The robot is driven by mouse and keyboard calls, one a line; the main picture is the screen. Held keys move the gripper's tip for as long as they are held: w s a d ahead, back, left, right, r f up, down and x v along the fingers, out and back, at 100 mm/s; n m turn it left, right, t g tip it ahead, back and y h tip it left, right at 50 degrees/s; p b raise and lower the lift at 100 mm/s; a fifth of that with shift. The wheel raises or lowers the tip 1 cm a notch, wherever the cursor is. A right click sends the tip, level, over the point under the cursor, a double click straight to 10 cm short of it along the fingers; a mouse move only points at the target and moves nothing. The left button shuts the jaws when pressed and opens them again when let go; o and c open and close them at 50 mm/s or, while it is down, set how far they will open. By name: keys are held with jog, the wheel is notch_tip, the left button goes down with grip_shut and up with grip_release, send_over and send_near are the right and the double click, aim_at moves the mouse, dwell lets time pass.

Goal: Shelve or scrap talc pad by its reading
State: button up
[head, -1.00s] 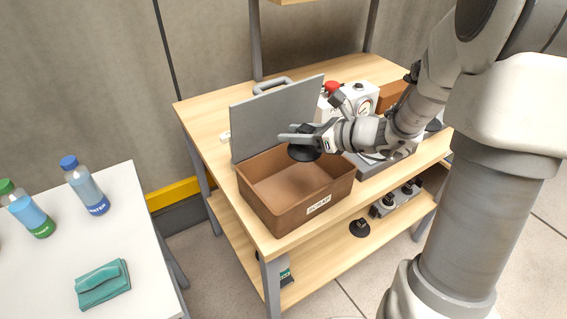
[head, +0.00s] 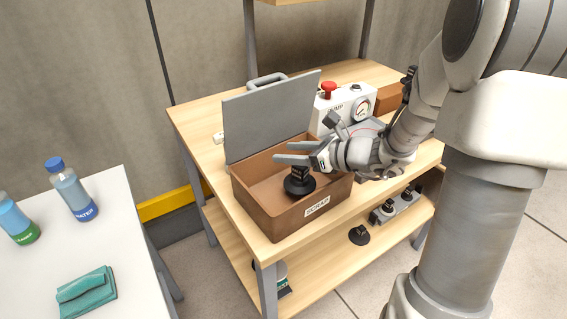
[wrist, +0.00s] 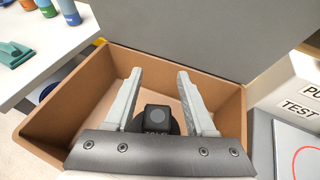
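A black suction pad with a square block on top (head: 299,182) is at the brown scrap bin (head: 270,219), just below my gripper (head: 283,152). In the wrist view the pad (wrist: 158,117) shows between and beyond the spread fingers, touching neither visibly. My gripper (wrist: 159,74) is open over the bin. I cannot tell whether the pad rests on the bin floor or is still dropping. The pump box (head: 345,107) with its round gauge (head: 362,109) and red button stands behind; the gauge reading is too small to tell.
The bin's grey lid (head: 268,118) stands raised behind it. A black pad (head: 359,235) and a grey rack (head: 396,206) with pads are on the lower shelf.

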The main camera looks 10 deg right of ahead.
jog(key=shift+o, duration=1)
jog(key=shift+d, duration=0.1)
jog(key=p+v, duration=0.2)
jog(key=v, duration=1.5)
jog(key=shift+s+r, duration=0.15)
